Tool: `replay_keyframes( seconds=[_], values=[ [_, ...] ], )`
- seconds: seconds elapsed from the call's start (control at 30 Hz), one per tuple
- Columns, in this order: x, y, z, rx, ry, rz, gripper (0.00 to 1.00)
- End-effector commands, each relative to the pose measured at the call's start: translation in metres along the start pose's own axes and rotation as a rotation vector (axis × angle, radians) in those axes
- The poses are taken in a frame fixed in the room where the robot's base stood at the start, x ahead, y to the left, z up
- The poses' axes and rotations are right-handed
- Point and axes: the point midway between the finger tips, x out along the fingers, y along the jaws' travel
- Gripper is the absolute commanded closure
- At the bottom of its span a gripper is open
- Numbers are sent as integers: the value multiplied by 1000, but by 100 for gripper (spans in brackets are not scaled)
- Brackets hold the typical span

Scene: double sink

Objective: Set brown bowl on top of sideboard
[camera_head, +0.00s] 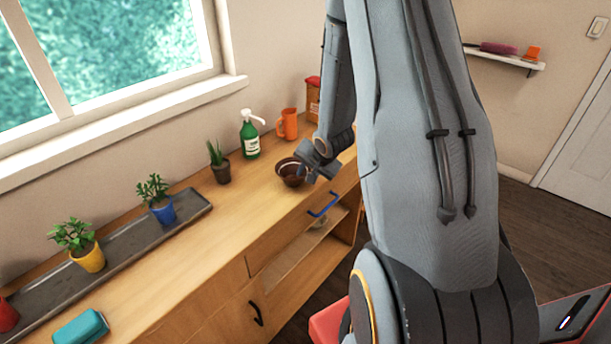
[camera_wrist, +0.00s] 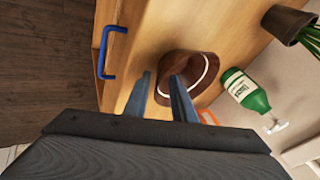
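The brown bowl (camera_head: 291,173) stands upright on the wooden sideboard (camera_head: 240,212), close to its front edge. In the wrist view the bowl (camera_wrist: 190,62) shows its dark inside and a pale rim line. My gripper (camera_head: 318,168) is at the bowl's right side in the head view. In the wrist view my gripper (camera_wrist: 160,78) has its two fingers apart, with one finger outside the near wall and the other overlapping the bowl. Whether either finger touches the wall cannot be told. The fingers hide part of the bowl.
A green soap bottle (camera_head: 249,135), an orange mug (camera_head: 288,124) and a dark-potted plant (camera_head: 219,164) stand behind the bowl. A grey tray (camera_head: 120,245) with potted plants lies to the left. A blue handle (camera_head: 323,205) sticks out from the front. The top between is clear.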

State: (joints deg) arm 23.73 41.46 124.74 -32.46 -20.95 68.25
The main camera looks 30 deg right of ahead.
Motion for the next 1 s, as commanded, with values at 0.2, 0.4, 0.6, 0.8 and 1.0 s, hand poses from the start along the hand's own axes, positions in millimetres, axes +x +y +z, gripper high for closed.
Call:
replay_keyframes(
  seconds=[0.2, 0.4, 0.6, 0.8, 1.0],
  values=[
    [-26, 0, -1, 1, 3, -2, 76],
    [-61, 0, -1, 1, 3, -1, 76],
    [-94, -1, -1, 0, 2, -1, 76],
    [-114, 0, -1, 1, 1, 0, 76],
    [-128, -9, 8, -95, 8, 32, 76]
  ],
)
